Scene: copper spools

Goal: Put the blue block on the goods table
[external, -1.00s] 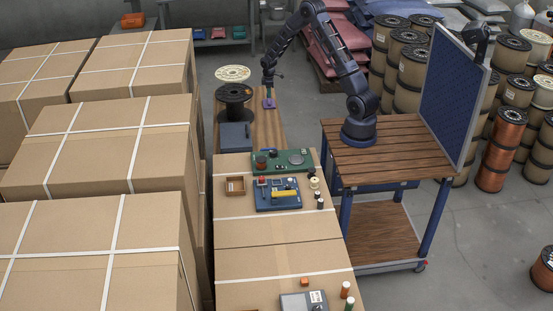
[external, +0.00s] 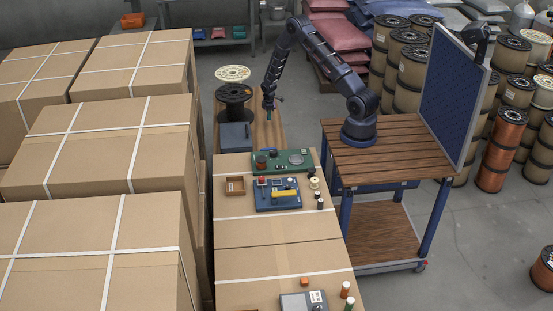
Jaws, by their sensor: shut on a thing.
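My gripper (external: 269,111) is low over the narrow wooden table (external: 268,138) behind the cardboard cartons. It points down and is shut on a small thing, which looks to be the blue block. The block is mostly hidden by the fingers and too small to make out clearly. I cannot tell whether it touches the wood. The frames do not show for sure which surface is the goods table.
A black spool (external: 234,93) and a grey-blue box (external: 235,136) stand left of my gripper. A green board (external: 284,161) and a blue tray (external: 278,194) lie on the nearer carton. Tall strapped cartons (external: 100,150) fill the left.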

